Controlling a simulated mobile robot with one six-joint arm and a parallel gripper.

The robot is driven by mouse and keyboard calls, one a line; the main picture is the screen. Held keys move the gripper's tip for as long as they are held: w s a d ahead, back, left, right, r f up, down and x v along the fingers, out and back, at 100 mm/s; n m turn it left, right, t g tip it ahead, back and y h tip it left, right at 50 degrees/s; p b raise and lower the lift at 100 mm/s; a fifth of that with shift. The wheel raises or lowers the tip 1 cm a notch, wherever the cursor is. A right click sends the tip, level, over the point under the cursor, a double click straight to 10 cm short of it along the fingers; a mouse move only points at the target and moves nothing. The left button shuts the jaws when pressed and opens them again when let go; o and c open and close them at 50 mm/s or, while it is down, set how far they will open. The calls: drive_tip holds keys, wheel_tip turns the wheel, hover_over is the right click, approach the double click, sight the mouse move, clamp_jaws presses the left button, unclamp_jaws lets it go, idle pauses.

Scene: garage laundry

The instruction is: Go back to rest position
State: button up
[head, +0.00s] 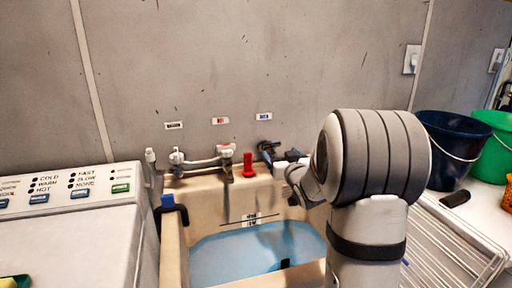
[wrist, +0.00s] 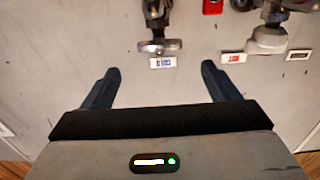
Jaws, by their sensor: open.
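My gripper is open and empty in the wrist view (wrist: 160,78), its two dark fingers spread apart in front of the grey wall. A faucet handle (wrist: 158,46) and a small blue-marked label (wrist: 163,63) show between and beyond the fingers. In the head view my arm reaches over the right side of the utility sink (head: 175,250), near the blue-labelled valve at the back. My fingers are mostly hidden there behind my own arm. The sink holds blue water.
A washing machine with a control panel (head: 70,190) stands at the left. A faucet (head: 203,158) and a red knob (head: 248,165) are at the sink's back. A dark bucket (head: 447,150), a green bucket (head: 495,150) and a white wire rack (head: 450,245) are at the right.

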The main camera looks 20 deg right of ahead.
drive_tip(key=s+a+g+p, duration=0.3)
drive_tip(key=s+a+g, duration=0.2)
drive_tip(key=s, duration=0.7)
drive_tip(key=s+a+g+p, duration=0.3)
drive_tip(key=s+a+g, duration=0.2)
drive_tip(key=s, duration=0.7)
drive_tip(key=s+a+g+p, duration=0.3)
drive_tip(key=s+a+g, duration=0.2)
drive_tip(key=s, duration=0.7)
drive_tip(key=shift+r, duration=0.2)
drive_tip(key=shift+a, duration=0.1)
drive_tip(key=shift+c, duration=0.3)
